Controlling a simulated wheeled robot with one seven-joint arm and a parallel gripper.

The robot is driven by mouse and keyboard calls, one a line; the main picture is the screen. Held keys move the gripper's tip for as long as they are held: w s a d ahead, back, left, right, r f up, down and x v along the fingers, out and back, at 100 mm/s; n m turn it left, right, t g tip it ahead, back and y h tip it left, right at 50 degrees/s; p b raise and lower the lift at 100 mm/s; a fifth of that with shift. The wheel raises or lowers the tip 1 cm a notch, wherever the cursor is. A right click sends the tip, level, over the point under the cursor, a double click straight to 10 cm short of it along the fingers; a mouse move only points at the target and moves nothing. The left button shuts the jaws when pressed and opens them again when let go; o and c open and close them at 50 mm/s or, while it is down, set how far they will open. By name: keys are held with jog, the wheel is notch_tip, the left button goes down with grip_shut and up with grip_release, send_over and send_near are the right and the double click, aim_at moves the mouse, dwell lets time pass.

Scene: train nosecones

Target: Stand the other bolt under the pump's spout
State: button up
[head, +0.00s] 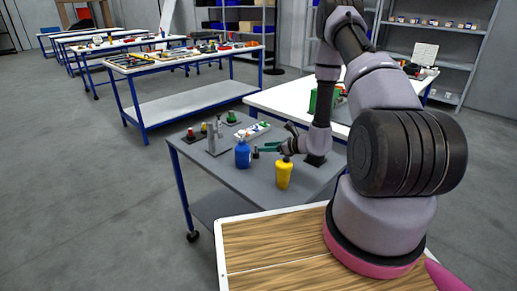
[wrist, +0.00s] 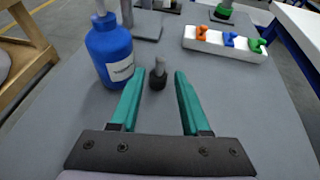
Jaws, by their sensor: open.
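A bolt (wrist: 158,76) with a grey shank and a dark wider base stands upright on the grey table in the wrist view. My gripper (wrist: 157,84) is open, with its teal fingers either side of the bolt and a gap on both sides. In the head view the bolt (head: 255,153) is a small dark shape by the tips of my gripper (head: 265,147). A blue bottle (wrist: 110,52) with a white label stands close left of the fingers; the head view shows it too (head: 242,154). I cannot clearly make out the pump's spout.
A white block (wrist: 225,45) with orange, blue and green pieces lies beyond the bolt to the right. A yellow bottle (head: 284,173) stands near the table's front edge. A grey upright piece (head: 211,139) stands farther back. Bare tabletop lies right of the fingers.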

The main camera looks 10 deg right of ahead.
jog(key=v, duration=0.6)
jog(key=shift+a, duration=0.1)
jog(key=s+a+r+n+g+y, duration=0.1)
jog(key=s+a+r+n+g, duration=0.2)
jog(key=r, duration=0.6)
jog(key=s+a+r+n+g+y, duration=0.1)
jog(key=s+a+r+n+g, duration=0.15)
jog(key=r+n, duration=0.4)
jog(key=s+a+r+n+g, duration=0.1)
jog(key=s+a+r+n, duration=0.25)
jog(key=r, duration=0.65)
jog(key=s+d+r+n+t+h, duration=0.2)
jog(key=s+d+r+n+h, duration=0.1)
jog(key=s+r, duration=0.5)
jog(key=s+d+r+n+t+h, duration=0.1)
jog(key=s+d+r+n+h, duration=0.3)
jog(key=s+r, duration=0.5)
jog(key=n+h, duration=0.2)
jog(key=n, duration=0.1)
jog(key=shift+s+d+r+t, duration=0.15)
jog(key=shift+s+r+t, duration=0.05)
jog(key=shift+s+t, duration=0.2)
